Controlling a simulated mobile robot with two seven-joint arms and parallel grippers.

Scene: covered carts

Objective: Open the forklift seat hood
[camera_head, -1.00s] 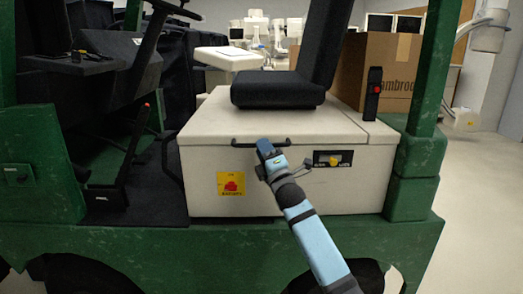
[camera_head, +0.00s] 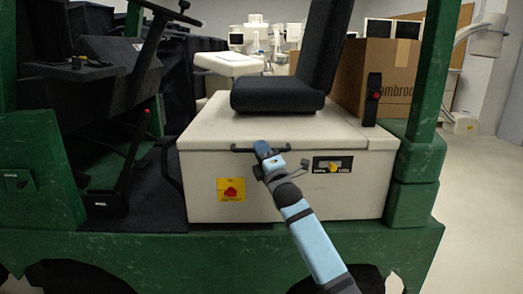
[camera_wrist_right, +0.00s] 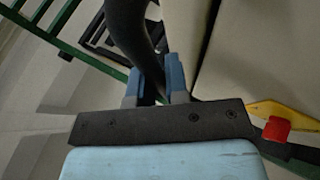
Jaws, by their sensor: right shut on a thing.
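The forklift seat hood (camera_head: 232,121) is a white box-like cover with a black seat (camera_head: 277,92) on top. A dark bar handle (camera_head: 299,149) runs along the top of its front face. My right gripper (camera_head: 263,150) is at the left part of this handle and shut on it. In the right wrist view the blue fingers (camera_wrist_right: 158,85) close near a dark curved bar beside the white panel. The hood looks down or almost down; any gap under it cannot be made out. My left gripper is not in view.
Green frame posts (camera_head: 434,70) stand on the right and at the left. The steering column (camera_head: 146,72) and levers are left of the hood. A cardboard box (camera_head: 399,70) stands behind the seat. The floor at right is clear.

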